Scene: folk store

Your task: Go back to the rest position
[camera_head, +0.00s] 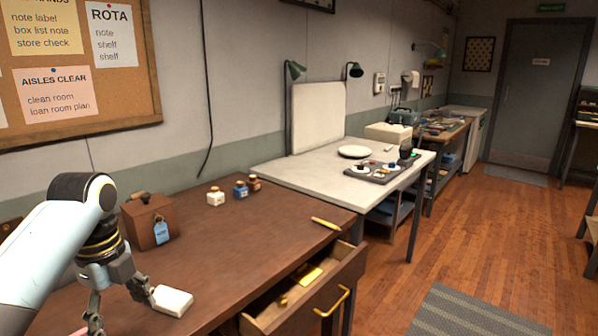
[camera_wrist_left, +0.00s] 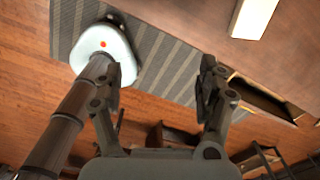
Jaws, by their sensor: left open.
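My left gripper (camera_head: 118,300) hangs over the near left part of the brown wooden desk (camera_head: 240,235). Its fingers are apart with nothing between them. A white block (camera_head: 172,300) lies on the desk just right of the right finger in the head view; I cannot tell there whether they touch. In the left wrist view the open gripper (camera_wrist_left: 155,88) has an empty gap, and the block (camera_wrist_left: 253,17) lies apart from the fingers at the top right. My right gripper is in neither view.
A drawer (camera_head: 346,292) stands open at the desk's front, with yellow items inside. A wooden box (camera_head: 149,222) with a blue tag, several small jars (camera_head: 241,190) and a yellow marker (camera_head: 326,223) are on the desk. A white table (camera_head: 300,172) adjoins it.

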